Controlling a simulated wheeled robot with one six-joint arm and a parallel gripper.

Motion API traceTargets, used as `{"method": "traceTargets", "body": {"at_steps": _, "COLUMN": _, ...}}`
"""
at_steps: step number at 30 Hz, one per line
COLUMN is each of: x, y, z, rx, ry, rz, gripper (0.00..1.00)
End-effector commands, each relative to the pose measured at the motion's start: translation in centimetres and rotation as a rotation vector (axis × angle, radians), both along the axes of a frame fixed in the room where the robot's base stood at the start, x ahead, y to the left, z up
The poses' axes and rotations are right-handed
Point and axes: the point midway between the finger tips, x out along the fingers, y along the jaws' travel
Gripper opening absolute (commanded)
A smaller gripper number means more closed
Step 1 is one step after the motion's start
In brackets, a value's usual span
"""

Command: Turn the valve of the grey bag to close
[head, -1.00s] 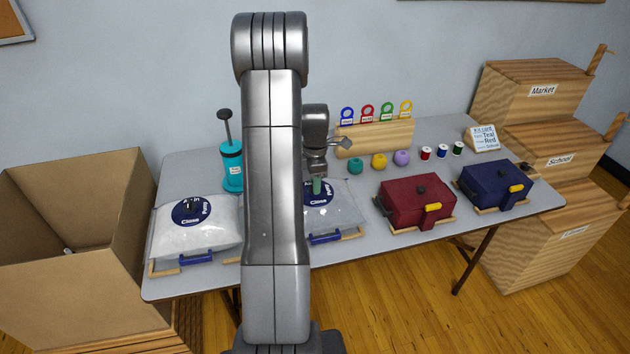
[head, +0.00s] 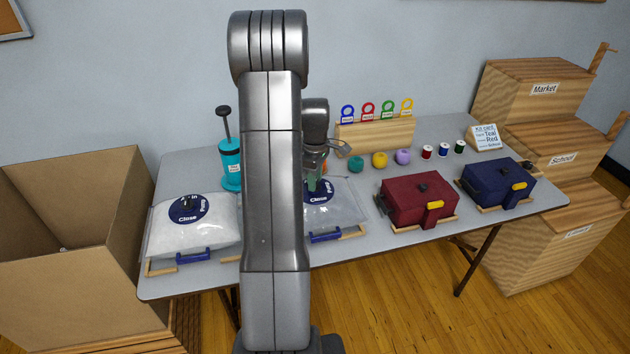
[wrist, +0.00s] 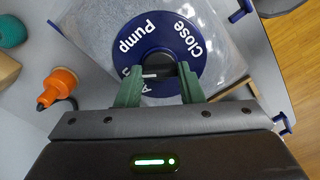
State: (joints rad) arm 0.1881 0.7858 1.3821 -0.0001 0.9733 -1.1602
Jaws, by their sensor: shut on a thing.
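The grey bag (head: 346,211) is a clear, flat bag on the table, partly behind my arm. Its round blue valve disc (head: 322,193) reads "Close" and "Pump" in the wrist view (wrist: 188,42); a third word is mostly covered by my fingers. My gripper (wrist: 157,84) has its green fingers shut on the dark valve knob (wrist: 160,73) at the disc's middle. A short white mark on the knob points left in the wrist view, away from "Close". The fingers also show in the head view.
A white-filled bag (head: 180,240) lies at the left with a similar valve. A teal pump (head: 230,163) stands behind. An orange object (wrist: 59,84) is beside the grey bag. Red (head: 410,205) and navy (head: 488,187) boxes sit to the right.

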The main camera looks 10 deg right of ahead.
Motion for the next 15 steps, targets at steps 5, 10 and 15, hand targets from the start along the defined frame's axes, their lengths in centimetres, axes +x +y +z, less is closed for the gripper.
{"method": "traceTargets", "body": {"at_steps": 5, "x": 0.00, "y": 0.00, "z": -0.10, "rx": 0.000, "ry": 0.000, "rz": -0.166, "gripper": 0.11}}
{"method": "traceTargets", "body": {"at_steps": 10, "x": 0.00, "y": 0.00, "z": -0.07, "rx": 0.000, "ry": -0.001, "rz": -0.327, "gripper": 0.11}}
{"method": "traceTargets", "body": {"at_steps": 15, "x": 0.01, "y": -0.01, "z": -0.06, "rx": 0.000, "ry": -0.001, "rz": -0.489, "gripper": 0.11}}
